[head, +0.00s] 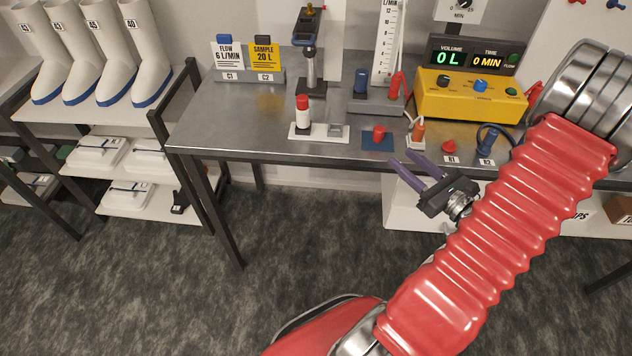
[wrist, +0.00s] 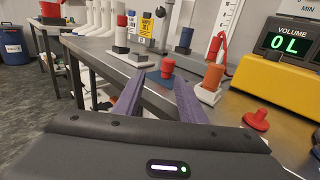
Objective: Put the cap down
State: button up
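A small red cap (head: 379,132) sits on a blue pad (head: 370,145) near the front edge of the metal bench. It also shows in the wrist view (wrist: 168,66), beyond and between the fingers. My gripper (head: 401,157) has two purple fingers, spread apart with nothing between them. It is in front of the bench's front edge, short of the pad and not touching the cap. In the wrist view the open fingers (wrist: 157,98) point toward the pad. A second red piece (head: 448,147) lies on the bench by the R1 label.
A white-and-red cylinder (head: 303,118) stands on a white base left of the pad. An orange piece (head: 418,131) on a white block stands close right of it. A grey stand (head: 376,103) and yellow pump box (head: 470,97) are behind. Bare bench lies to the left.

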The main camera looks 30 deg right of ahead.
jog(key=w+a+r+n+g+y, duration=0.2)
jog(key=a+n+y, duration=0.15)
jog(key=a, duration=0.25)
jog(key=w+a+r+n+g+y, duration=0.2)
jog(key=a+n+y, duration=0.15)
jog(key=a, duration=0.25)
jog(key=s+a+r+n+g, duration=0.1)
jog(key=s+a+n+g, duration=0.1)
jog(key=a+n+g, duration=0.5)
jog(key=s+a+r+n+g, duration=0.15)
jog(key=a+n, duration=0.35)
jog(key=a, duration=0.5)
jog(key=s+a+r+n+h, duration=0.4)
jog(key=s+r+n+h, duration=0.2)
jog(key=n, duration=0.9)
notch_tip(320, 180, up, 2)
jog(key=h, duration=0.2)
jog(key=shift+r+n+h, duration=0.2)
jog(key=shift+n+h, duration=0.1)
jog(key=shift+h, duration=0.1)
jog(key=shift+s, duration=0.1)
jog(key=shift+c, duration=0.7)
jog(key=shift+d, duration=0.1)
